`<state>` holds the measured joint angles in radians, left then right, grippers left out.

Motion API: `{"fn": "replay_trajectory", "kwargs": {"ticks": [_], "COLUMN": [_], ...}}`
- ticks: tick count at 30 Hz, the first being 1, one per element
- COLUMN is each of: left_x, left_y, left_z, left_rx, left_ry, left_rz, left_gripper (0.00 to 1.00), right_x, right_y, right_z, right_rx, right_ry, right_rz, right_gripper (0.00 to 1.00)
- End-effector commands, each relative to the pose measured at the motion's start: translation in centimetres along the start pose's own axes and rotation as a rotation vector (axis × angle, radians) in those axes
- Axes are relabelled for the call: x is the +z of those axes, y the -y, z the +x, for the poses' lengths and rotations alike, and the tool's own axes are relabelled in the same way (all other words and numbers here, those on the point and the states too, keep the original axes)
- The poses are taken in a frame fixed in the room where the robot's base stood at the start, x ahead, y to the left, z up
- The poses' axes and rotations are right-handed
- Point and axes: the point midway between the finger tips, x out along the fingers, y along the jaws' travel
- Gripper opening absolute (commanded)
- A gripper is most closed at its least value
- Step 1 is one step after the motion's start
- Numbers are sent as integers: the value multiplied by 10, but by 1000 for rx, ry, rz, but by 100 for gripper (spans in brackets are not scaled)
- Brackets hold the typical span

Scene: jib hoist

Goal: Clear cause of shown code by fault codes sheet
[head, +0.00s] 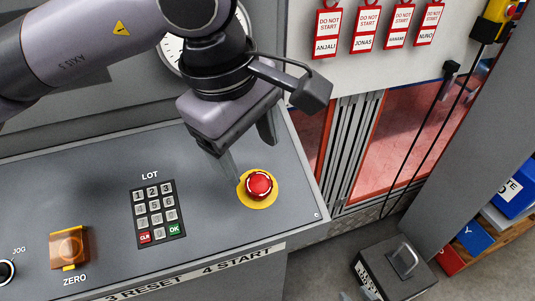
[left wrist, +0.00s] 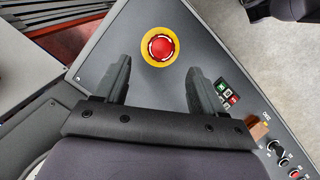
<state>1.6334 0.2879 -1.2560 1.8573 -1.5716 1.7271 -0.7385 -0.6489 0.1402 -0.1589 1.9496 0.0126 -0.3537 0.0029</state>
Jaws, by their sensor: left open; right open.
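The red emergency-stop button (head: 259,184) sits on a yellow disc on the grey sloped console (head: 95,185); it also shows in the left wrist view (left wrist: 161,48). My left gripper (head: 246,150) is open and empty above the console, just up-left of the button. In the left wrist view its two fingers (left wrist: 160,82) are apart, with the button beyond them. Small pale tips at the bottom edge of the head view seem to be my right gripper (head: 356,296), mostly cut off. No fault codes sheet or code display is readable here.
The console has a LOT keypad (head: 157,212), an orange covered ZERO control (head: 70,247) and a JOG knob (head: 6,271). Several red-framed DO NOT START tags (head: 366,30) hang behind. A dark handled block (head: 390,272) stands right of the console. A yellow pendant (head: 492,22) hangs top right.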

Motion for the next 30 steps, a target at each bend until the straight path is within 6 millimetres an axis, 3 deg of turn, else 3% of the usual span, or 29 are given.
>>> {"fn": "replay_trajectory", "kwargs": {"ticks": [15,26,30], "left_x": [-1,-1,-1], "left_y": [0,0,0], "left_z": [63,70,70], "left_rx": [-2,0,0], "left_ry": [-7,-6,-6], "left_rz": [2,2,2], "left_gripper": [69,69,24], "right_x": [-7,-7,-7], "right_y": [0,0,0], "right_z": [-6,-6,-6], "right_rx": [-1,-1,-1], "right_ry": [2,2,2], "right_rz": [0,0,0], "right_gripper": [43,43,43]}}
